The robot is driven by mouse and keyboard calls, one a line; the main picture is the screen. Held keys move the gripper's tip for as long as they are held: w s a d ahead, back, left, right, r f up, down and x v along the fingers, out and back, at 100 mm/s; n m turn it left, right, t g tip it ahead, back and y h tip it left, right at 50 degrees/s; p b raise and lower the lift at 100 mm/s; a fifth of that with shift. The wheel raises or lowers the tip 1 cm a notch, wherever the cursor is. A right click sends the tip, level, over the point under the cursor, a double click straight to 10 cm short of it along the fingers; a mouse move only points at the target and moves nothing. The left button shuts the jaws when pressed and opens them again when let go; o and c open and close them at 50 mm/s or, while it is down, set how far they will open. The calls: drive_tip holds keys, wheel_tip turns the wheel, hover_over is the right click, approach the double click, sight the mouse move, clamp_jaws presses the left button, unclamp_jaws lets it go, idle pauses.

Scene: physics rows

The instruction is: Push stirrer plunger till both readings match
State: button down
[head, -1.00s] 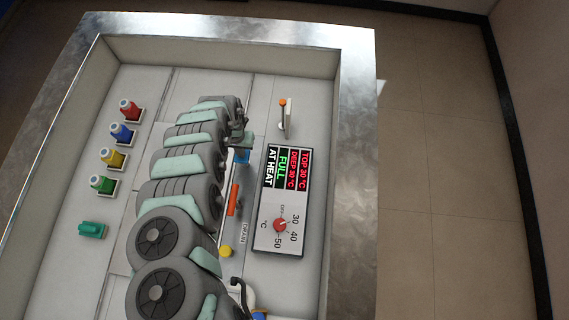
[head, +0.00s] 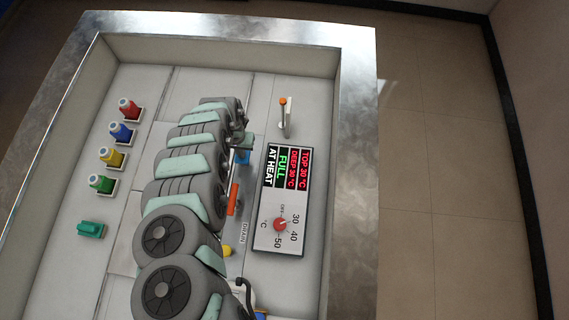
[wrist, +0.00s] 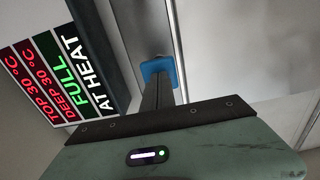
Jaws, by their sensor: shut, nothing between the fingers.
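The display panel (head: 287,167) reads TOP 30 °C and DEEP 30 °C in red, with FULL and AT HEAT below; the same panel shows in the wrist view (wrist: 55,75). In the wrist view a blue square piece (wrist: 157,67) lies at the tips of my gripper (wrist: 160,85). My gripper's dark fingers are shut with nothing between them. Whether they touch the blue piece, and whether it is the stirrer plunger, I cannot tell. In the head view my arm mostly hides the gripper.
A red dial knob (head: 281,224) sits below the display. An orange-tipped lever (head: 284,118) stands above it. An orange bar (head: 232,200) and a yellow knob (head: 227,251) by the DRAIN label are beside my arm. Red, blue, yellow and green bottles (head: 121,132) line the left.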

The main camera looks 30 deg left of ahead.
drive_tip(key=shift+r+p, duration=1.45)
drive_tip(key=shift+r, duration=0.65)
drive_tip(key=shift+r, duration=0.1)
wheel_tip(320, 180, up, 5)
drive_tip(key=p, duration=0.3)
drive_tip(key=shift+p, duration=0.4)
drive_tip(key=shift+s, duration=0.1)
